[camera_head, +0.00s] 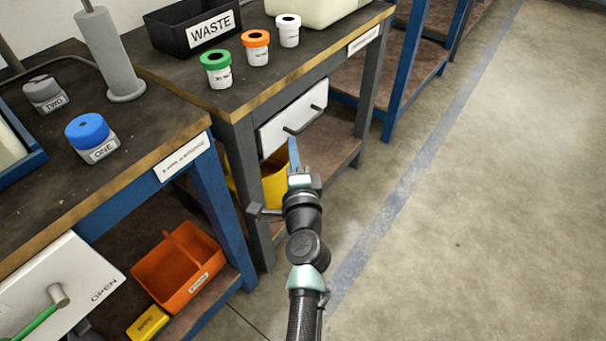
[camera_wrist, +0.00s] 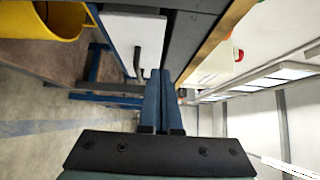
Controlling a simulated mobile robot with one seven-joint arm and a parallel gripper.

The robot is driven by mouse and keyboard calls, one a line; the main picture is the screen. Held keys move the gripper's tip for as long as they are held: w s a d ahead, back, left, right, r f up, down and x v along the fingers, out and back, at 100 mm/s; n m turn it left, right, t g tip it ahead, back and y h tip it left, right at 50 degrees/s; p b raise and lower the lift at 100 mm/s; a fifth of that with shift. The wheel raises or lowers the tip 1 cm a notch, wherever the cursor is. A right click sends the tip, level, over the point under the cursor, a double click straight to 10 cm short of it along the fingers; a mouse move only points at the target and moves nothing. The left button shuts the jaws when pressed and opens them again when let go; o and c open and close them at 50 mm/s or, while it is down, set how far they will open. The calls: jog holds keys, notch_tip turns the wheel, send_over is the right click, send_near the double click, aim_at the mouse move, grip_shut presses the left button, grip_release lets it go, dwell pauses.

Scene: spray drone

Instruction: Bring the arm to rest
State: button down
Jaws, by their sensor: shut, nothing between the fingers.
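My gripper (camera_head: 294,155) is at the end of my arm in the head view, in front of the far workbench (camera_head: 235,112) and close to its white drawer (camera_head: 293,117). In the wrist view, my gripper's two blue fingers (camera_wrist: 163,90) lie side by side, shut with nothing held. The drawer's dark handle (camera_wrist: 138,62) shows just left of the fingertips in the wrist view. I cannot tell whether the fingers touch the bench or the drawer.
A yellow bucket (camera_head: 275,185) stands under the bench behind my wrist. The near bench holds a blue-topped block (camera_head: 88,138); an orange bin (camera_head: 178,275) sits below. Green, orange and white-lidded jars (camera_head: 217,72) and a waste box (camera_head: 192,30) stand on the far bench. Floor (camera_head: 480,200) at right is clear.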

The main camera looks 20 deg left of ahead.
jog(key=v, duration=0.7)
jog(key=d+r+n+t, duration=0.25)
jog(key=r+n, duration=0.25)
jog(key=r, duration=0.9)
jog(key=d+r+n+t, duration=0.25)
jog(key=r+n, duration=0.25)
jog(key=r, duration=1)
jog(key=s+d+r+n+t+h+p, duration=0.1)
jog(key=s+d+r+t+h, duration=0.3)
jog(key=s+r, duration=0.55)
jog(key=s+d+r+n+t+h+p, duration=0.1)
jog(key=s+d+r+n+t+h, duration=0.35)
jog(key=r, duration=1.05)
notch_tip(320, 180, up, 34)
jog(key=d+m+g+p, duration=0.1)
jog(key=m+g+p, duration=0.1)
jog(key=p, duration=3.3)
jog(key=shift+w+d+m, duration=0.25)
jog(key=shift+d+m, duration=0.05)
jog(key=shift+m, duration=0.15)
